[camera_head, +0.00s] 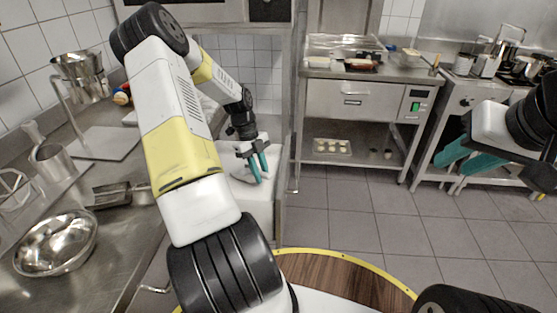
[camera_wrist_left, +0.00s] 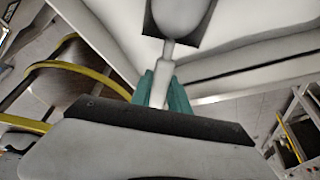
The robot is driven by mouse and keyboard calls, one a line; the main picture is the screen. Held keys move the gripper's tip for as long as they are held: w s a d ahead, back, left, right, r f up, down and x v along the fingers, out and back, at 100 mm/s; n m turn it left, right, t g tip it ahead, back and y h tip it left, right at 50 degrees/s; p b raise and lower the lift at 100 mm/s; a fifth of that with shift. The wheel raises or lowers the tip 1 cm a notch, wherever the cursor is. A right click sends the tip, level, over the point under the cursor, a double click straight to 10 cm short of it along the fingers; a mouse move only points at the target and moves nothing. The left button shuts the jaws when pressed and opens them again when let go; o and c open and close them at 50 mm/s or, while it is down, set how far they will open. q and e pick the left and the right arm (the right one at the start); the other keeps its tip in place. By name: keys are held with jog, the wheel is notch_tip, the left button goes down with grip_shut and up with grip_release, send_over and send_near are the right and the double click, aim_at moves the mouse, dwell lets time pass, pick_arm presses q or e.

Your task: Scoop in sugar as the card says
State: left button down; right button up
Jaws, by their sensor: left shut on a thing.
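My left gripper (camera_head: 258,168) is low over a white bin-like surface (camera_head: 238,195) beside the counter. In the left wrist view its teal fingers (camera_wrist_left: 163,90) are shut on the pale handle of a scoop (camera_wrist_left: 180,14). The scoop's rounded end lies in front of a dark square patch, and I cannot tell whether it touches anything. A shiny metal bowl (camera_head: 55,243) stands on the left counter. My right gripper (camera_head: 468,158) is at the far right, its teal fingers apart and empty. I cannot make out the card or any sugar.
The steel counter (camera_head: 125,240) on the left holds a metal scoop-like tool (camera_head: 118,194), a metal jug (camera_head: 48,162) and a stand with a metal hopper (camera_head: 80,75). A steel table (camera_head: 350,75) with trays stands at the back. The tiled floor (camera_head: 350,215) is clear.

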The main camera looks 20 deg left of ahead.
pick_arm(q)
jog(key=shift+r, duration=0.15)
dwell(0.4)
jog(key=shift+r, duration=3.4)
notch_tip(320, 180, up, 12)
jog(key=t+y, duration=0.1)
jog(key=y, duration=0.2)
